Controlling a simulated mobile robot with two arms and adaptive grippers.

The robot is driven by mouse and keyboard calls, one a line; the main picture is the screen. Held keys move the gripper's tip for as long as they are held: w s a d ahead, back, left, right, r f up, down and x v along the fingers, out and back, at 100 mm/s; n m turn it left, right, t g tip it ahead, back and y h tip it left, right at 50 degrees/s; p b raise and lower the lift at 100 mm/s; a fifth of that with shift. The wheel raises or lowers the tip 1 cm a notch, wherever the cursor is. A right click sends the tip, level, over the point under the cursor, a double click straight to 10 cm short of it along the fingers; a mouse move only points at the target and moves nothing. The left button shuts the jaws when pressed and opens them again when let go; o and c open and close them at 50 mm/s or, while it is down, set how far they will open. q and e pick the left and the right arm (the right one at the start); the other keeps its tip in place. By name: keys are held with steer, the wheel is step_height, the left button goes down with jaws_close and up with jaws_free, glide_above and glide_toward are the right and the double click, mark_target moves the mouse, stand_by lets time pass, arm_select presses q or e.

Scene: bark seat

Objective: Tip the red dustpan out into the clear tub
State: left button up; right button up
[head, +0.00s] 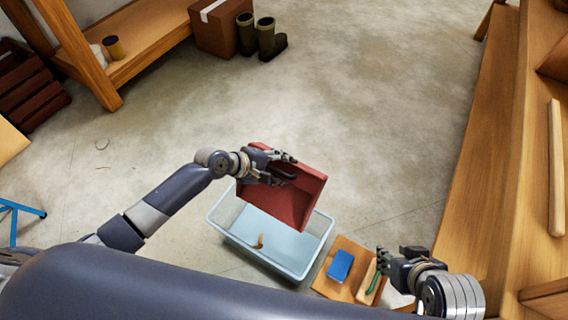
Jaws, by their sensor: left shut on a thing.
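The red dustpan (295,200) is in my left gripper (283,168), which is shut on it near its upper left side. The dustpan is steeply tilted above the clear tub (228,235), with its lower part over the tub's opening. The tub stands on the floor. A small brown piece (259,241) shows at the tub, below the dustpan; whether it is falling or lying inside I cannot tell. My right gripper (381,262) is right of the tub, close to a wooden board; its finger opening is unclear.
The wooden board (333,286) carries a blue block (340,265) and a green-handled item (373,283). A wooden bench (478,150) runs along the right. Boots (268,40) and a cardboard box (217,28) stand at the back. The middle floor is clear.

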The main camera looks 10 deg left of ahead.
mark_target(276, 172)
arm_select(q)
steer(key=shift+s+a+r, duration=0.2)
steer(key=shift+s, duration=0.2)
steer(key=shift+s+a+t+h, duration=0.1)
steer(key=shift+s+t+h, duration=0.2)
steer(key=shift+s+t, duration=0.1)
steer(key=shift+s+a+r+m+t+b, duration=0.15)
steer(key=shift+s+t+b, duration=0.1)
steer(key=shift+s+b, duration=0.15)
steer(key=shift+s+a+r+m+t+b, duration=0.1)
steer(key=shift+s+r+m+t+b, duration=0.05)
steer(key=shift+s+t+b, duration=0.15)
steer(key=shift+s+a+r+t+h+b, duration=0.2)
steer(key=shift+s+a+t+h+b, duration=0.1)
steer(key=shift+s+b, duration=0.35)
steer(key=shift+s+a+r+t+h+b, duration=0.2)
steer(key=shift+s+b, duration=0.25)
steer(key=shift+b, duration=0.4)
arm_select(e)
steer(key=w+a+r+t+y, duration=0.1)
steer(key=w+a+r+t, duration=0.1)
steer(key=w+r+t, duration=0.3)
steer(key=w+a+r+t+y, duration=0.2)
steer(key=w+a+r+t, duration=0.1)
steer(key=w+r+t, duration=0.3)
steer(key=shift+w+a+r+n, duration=0.35)
steer(key=shift+w+r, duration=0.85)
steer(key=shift+r, duration=1.05)
arm_select(q)
steer(key=shift+d, duration=0.1)
